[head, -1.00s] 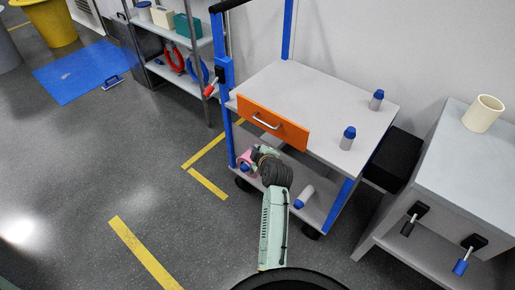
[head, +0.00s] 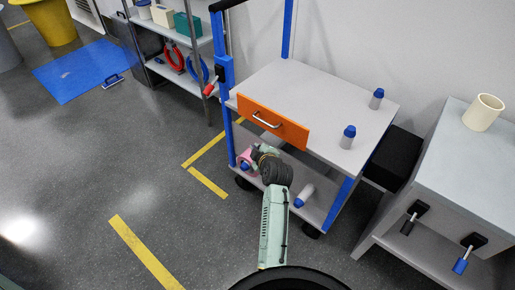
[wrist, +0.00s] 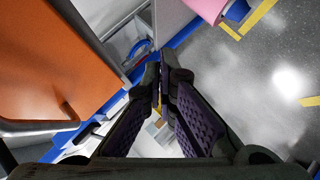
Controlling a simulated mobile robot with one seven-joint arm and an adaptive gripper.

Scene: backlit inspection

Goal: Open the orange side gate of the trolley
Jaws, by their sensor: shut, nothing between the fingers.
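The orange side gate (head: 273,121) of the trolley is upright along the near side of the top shelf, with a silver bar handle (head: 266,121) on its outer face. In the wrist view the gate (wrist: 50,60) fills the upper left, with part of its handle below it. My gripper (wrist: 160,88) is shut and empty, to the right of the gate and apart from it in that view. In the head view my arm reaches up below the gate, and my fingertips cannot be made out. A red-tipped lever (head: 209,89) sits on the blue post left of the gate.
Two blue-capped grey bottles (head: 348,137) stand on the trolley top (head: 310,95). A pink item and another blue-capped bottle (head: 304,194) lie on the lower shelf. A grey cabinet (head: 460,160) stands right. Open floor lies left, with yellow tape and a blue mat (head: 80,72).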

